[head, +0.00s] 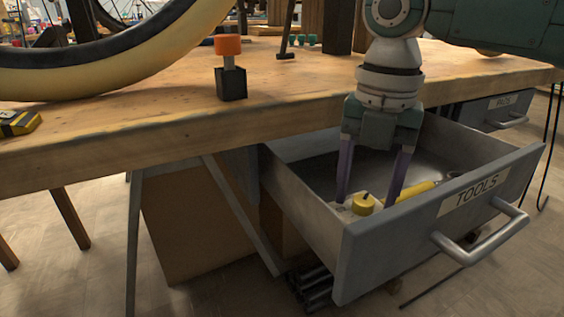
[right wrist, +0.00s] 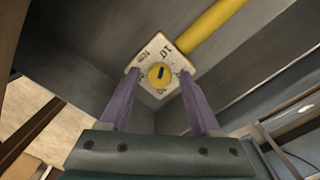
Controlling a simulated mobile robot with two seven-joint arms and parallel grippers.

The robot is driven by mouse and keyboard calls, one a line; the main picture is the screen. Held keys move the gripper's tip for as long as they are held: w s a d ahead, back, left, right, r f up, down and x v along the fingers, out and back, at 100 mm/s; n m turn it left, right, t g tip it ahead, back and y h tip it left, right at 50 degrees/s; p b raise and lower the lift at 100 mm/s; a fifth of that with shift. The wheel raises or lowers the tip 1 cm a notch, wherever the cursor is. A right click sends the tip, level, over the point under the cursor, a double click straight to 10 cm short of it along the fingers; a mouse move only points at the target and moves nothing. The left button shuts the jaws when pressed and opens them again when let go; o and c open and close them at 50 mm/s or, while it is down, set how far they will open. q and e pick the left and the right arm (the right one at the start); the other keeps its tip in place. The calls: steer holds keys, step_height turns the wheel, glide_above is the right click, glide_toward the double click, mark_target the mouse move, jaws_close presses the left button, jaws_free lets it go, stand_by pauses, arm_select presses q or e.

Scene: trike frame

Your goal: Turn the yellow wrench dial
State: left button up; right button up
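The yellow dial (head: 363,203) sits on the pale square head of a wrench inside the open drawer. In the right wrist view the dial (right wrist: 159,75) is round with a dark pointer mark, on a light plate (right wrist: 145,52) with partly readable markings. The wrench's yellow handle (right wrist: 210,27) runs toward the upper right. My right gripper (head: 370,192) reaches down into the drawer with its two purple fingers apart, one on each side of the dial. In the wrist view a gap shows between fingers and dial. My left gripper is not in view.
The grey drawer labelled TOOLS (head: 400,225) is pulled out below the wooden workbench (head: 150,122); its walls stand close around my right gripper. An orange-topped block (head: 229,47), a bicycle wheel (head: 120,55) and a yellow tape measure (head: 18,123) are on the bench.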

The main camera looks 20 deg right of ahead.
jaws_close()
stand_by(0.4)
